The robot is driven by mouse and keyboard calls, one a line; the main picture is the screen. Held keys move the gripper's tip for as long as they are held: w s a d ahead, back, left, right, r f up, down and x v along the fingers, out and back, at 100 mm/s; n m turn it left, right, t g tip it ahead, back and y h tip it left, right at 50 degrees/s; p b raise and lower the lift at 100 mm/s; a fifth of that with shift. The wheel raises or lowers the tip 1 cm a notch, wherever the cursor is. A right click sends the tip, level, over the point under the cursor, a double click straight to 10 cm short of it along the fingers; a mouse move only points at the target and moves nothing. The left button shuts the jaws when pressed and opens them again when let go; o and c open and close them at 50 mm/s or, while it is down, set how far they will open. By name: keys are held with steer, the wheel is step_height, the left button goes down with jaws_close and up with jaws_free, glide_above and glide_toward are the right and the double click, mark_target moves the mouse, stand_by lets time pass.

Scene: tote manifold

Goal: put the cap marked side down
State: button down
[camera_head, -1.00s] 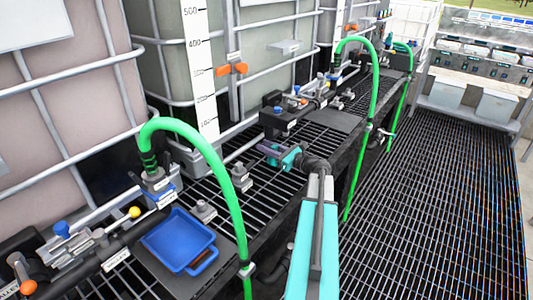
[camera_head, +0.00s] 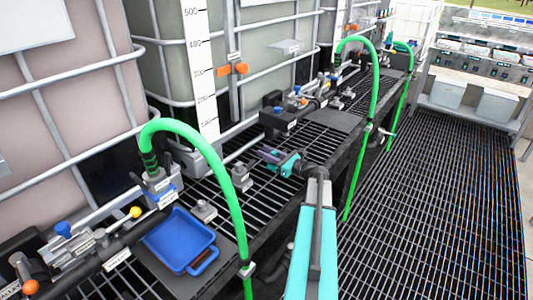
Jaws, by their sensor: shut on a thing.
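My gripper (camera_head: 268,156), with a teal body and dark purple-grey fingers, is over the black grating shelf in front of the middle tank. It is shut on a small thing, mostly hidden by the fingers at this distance. I cannot make out whether this is the cap, or which way a marked side faces. No cap can be clearly told apart elsewhere. A grey fitting (camera_head: 241,177) stands on the shelf to the lower left of the gripper, apart from it. Another grey fitting (camera_head: 204,211) stands nearer.
A blue tray (camera_head: 180,243) sits on a dark plate at the near left. Green hoses (camera_head: 222,178) arch over the shelf edge, one left of my arm and others (camera_head: 376,75) beyond it. Valves and pipes line the tanks. The floor grating (camera_head: 440,200) at right is clear.

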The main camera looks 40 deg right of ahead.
steer(key=shift+f, duration=0.15)
steer(key=c, duration=1.5)
jaws_free()
steer(key=shift+s, duration=0.1)
steer(key=s, duration=0.4)
steer(key=s+d, duration=0.1)
steer(key=s, duration=0.2)
steer(key=s+b, duration=0.1)
steer(key=s, duration=0.3)
steer(key=shift+s+d, duration=0.3)
steer(key=shift+s, duration=0.05)
